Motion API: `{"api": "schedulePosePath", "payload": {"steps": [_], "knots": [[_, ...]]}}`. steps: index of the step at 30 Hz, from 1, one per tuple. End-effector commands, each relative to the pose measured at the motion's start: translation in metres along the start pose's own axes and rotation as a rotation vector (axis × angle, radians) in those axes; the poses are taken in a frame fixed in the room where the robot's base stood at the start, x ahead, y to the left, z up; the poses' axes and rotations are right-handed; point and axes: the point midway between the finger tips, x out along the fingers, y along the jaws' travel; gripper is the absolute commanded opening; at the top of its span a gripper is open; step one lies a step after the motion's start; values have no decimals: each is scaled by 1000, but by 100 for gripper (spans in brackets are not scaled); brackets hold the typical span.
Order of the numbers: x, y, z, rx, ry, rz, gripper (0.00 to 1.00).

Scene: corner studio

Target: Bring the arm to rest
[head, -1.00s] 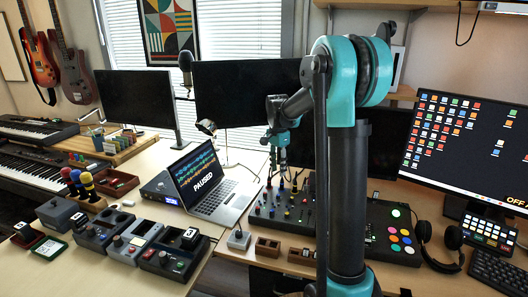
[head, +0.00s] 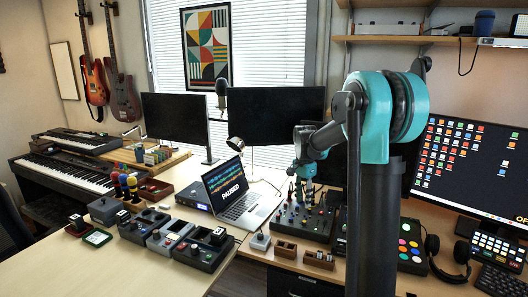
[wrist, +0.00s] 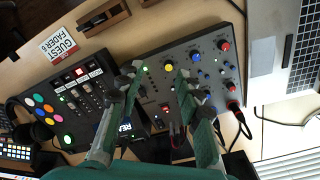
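My arm is teal and dark grey, and it rises at the right of the head view. Its forearm reaches left and down over the desk. My gripper (head: 304,186) points down above the black mixer (head: 300,221) with its coloured knobs. In the wrist view my gripper (wrist: 158,80) has its two green-grey fingers spread apart with nothing between them. The mixer (wrist: 205,62) and the fader console with coloured pads (wrist: 75,98) lie beneath it. The fingers hide parts of both. I cannot tell the exact gap above them.
An open laptop (head: 232,192) stands left of the mixer. Several control boxes (head: 165,238) and coloured microphones (head: 125,186) stand further left. Monitors (head: 272,115) stand behind; a large screen (head: 465,165) and headphones (head: 448,258) are at right. The front left desk (head: 75,265) is clear.

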Motion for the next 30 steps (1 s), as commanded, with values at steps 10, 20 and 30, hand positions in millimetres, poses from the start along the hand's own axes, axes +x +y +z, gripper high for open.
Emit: {"api": "schedulePosePath", "payload": {"steps": [10,20,30], "knots": [[7,30,10,-112,21,-43,36],[25,88,33,-330,76,-114,36],[79,198,85,-741,235,-211,36]]}}
